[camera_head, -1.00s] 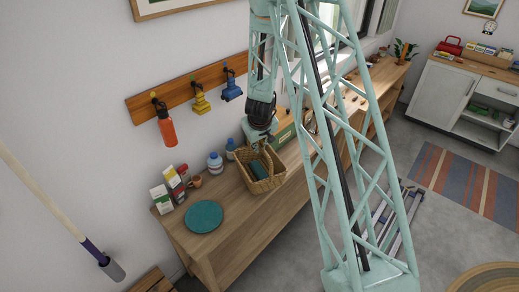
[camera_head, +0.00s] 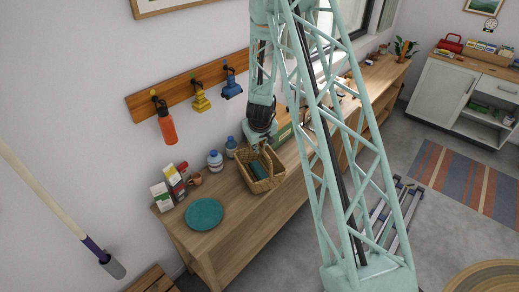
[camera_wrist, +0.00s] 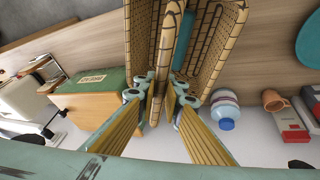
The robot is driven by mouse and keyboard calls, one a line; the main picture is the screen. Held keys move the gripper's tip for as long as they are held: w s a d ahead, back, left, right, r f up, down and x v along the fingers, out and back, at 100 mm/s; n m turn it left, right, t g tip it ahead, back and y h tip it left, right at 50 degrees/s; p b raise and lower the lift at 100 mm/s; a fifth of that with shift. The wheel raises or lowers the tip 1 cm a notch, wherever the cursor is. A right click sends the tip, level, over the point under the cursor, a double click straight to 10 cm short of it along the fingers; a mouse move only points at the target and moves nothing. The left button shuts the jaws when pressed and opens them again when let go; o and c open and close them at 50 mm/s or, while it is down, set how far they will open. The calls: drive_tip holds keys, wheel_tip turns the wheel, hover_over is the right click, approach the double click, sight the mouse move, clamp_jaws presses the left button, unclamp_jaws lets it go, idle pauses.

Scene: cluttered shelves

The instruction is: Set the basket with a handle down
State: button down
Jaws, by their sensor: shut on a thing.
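The woven tan basket (camera_head: 268,184) is at the wooden bench, with a teal item (camera_head: 257,169) inside it. My gripper (camera_head: 257,149) is above the basket, and its fingers are small in the head view. In the wrist view, my gripper (camera_wrist: 160,92) is shut on the basket's handle (camera_wrist: 166,62). The woven basket walls (camera_wrist: 218,50) spread out on both sides of the handle there. I cannot tell whether the basket's base touches the bench top.
On the bench (camera_head: 236,228), a teal plate (camera_head: 204,214), several cartons (camera_head: 172,182), a small brown cup (camera_head: 195,180) and white-blue bottles (camera_head: 215,161) stand left of the basket. A green-topped box (camera_wrist: 93,85) is close on the other side. Bare wood shows in front of the plate.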

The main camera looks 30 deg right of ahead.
drive_tip(key=shift+f, duration=0.4)
drive_tip(key=c, duration=2.7)
unclamp_jaws()
drive_tip(key=shift+c, duration=0.2)
drive_tip(key=shift+r, duration=0.2)
drive_tip(key=shift+v, duration=0.85)
drive_tip(key=p+v, duration=0.1)
drive_tip(key=v, duration=0.9)
drive_tip(key=shift+a+r, duration=0.1)
